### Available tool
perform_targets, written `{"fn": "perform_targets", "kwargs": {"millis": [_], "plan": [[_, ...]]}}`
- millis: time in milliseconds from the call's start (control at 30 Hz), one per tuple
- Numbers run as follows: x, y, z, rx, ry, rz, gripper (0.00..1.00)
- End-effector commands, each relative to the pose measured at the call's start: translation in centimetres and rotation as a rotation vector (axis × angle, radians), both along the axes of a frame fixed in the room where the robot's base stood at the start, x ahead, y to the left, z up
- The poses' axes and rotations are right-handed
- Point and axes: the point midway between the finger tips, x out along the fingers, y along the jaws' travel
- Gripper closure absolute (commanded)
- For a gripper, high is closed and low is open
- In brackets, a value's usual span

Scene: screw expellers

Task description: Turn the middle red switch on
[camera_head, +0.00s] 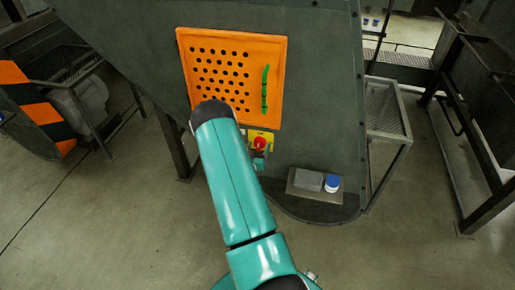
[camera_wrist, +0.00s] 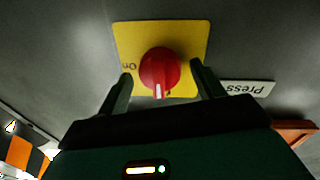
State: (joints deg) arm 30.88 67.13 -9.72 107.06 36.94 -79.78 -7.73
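The red switch (camera_head: 260,143) is a round knob on a yellow plate (camera_head: 267,136), mounted on the dark grey machine below the orange panel. In the wrist view the red switch (camera_wrist: 160,69) shows near the centre, with a pale pointer mark toward the bottom of the picture. The yellow plate (camera_wrist: 191,36) carries the word "On" at its left. My gripper (camera_wrist: 160,82) is open, with one finger on each side of the knob and visible gaps to it. In the head view my arm partly covers the area, and the gripper shows only in part near the switch.
An orange perforated panel (camera_head: 273,51) with a green handle (camera_head: 265,89) is above the switch. A small shelf (camera_head: 315,194) with a grey block (camera_head: 308,180) and a blue-and-white container (camera_head: 332,183) is at lower right. A "Press" label (camera_wrist: 247,88) is right of the plate.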

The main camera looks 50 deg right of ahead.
Motion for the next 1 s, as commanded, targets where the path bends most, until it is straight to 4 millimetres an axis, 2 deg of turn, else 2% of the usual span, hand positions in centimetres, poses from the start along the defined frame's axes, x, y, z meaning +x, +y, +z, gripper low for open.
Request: {"fn": "perform_targets", "kwargs": {"millis": [33,200,633,1000], "plan": [[0.00,0.02,0.00,0.000,0.000,0.000,0.43],[0.00,0.03,-0.01,0.000,0.000,0.000,0.76],[-0.04,0.05,0.00,0.027,-0.062,-0.001,0.76],[-0.05,0.06,0.07,0.134,-0.308,-0.001,0.76]]}}
